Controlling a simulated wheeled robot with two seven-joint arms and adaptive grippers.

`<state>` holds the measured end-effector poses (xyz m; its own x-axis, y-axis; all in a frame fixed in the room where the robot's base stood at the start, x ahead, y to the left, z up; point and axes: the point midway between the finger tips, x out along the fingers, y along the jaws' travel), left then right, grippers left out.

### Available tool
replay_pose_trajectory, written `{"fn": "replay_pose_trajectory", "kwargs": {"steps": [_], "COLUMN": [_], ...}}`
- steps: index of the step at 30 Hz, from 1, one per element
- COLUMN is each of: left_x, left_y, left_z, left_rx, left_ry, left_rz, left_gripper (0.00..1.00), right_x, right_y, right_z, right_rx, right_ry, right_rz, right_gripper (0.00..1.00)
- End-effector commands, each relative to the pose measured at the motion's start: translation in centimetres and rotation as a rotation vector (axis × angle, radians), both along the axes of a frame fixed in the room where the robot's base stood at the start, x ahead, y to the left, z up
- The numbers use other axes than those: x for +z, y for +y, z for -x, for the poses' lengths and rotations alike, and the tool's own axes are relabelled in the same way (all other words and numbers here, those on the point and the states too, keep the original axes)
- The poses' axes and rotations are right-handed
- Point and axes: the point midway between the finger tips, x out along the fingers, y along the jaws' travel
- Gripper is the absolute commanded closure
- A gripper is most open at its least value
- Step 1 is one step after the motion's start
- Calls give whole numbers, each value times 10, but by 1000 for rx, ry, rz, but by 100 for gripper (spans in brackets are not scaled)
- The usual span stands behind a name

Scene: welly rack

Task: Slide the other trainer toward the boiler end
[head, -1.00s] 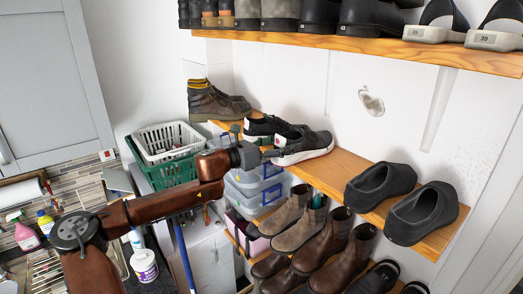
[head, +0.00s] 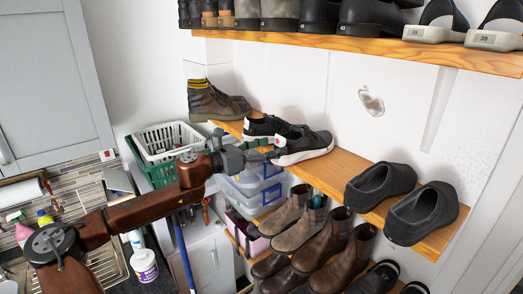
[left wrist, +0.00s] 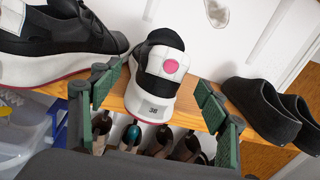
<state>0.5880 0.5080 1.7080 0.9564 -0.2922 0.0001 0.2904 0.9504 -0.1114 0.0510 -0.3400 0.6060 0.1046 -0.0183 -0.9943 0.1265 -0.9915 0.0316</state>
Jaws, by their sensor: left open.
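Two black trainers with white soles sit side by side on the middle wooden shelf. The nearer trainer (head: 306,146) has its heel toward my left gripper (head: 262,149). In the left wrist view its white heel with a pink dot (left wrist: 163,68) stands centrally beyond the open fingers. The farther trainer (head: 262,127) is beside it and shows at the left of the wrist view (left wrist: 55,38). My left gripper is open and empty, its green-padded fingers spread in front of the heel; whether they touch it cannot be told. My right gripper is not in view.
Brown ankle boots (head: 214,103) stand at the shelf's far end, close to the trainers. Dark clogs (head: 422,213) stand at the near end, with bare shelf (head: 348,172) between. Shoes line the upper shelf (head: 380,45). Boots and blue-lidded boxes (head: 255,188) are below.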

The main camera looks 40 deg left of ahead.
Motion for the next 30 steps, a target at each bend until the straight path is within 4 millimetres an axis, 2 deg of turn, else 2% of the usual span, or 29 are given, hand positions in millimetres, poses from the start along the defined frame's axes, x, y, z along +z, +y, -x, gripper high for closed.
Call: {"fn": "replay_pose_trajectory", "kwargs": {"steps": [6,12,30], "left_x": [-1,0,0], "left_y": [7,10,10], "left_z": [19,30,31], "left_rx": [2,2,2], "left_ry": [2,2,1], "left_rz": [-1,-2,-2], "left_gripper": [31,31,31], "right_x": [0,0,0], "right_y": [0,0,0], "right_z": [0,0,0], "right_rx": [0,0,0], "right_ry": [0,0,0], "right_rz": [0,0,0], "right_gripper": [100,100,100]}}
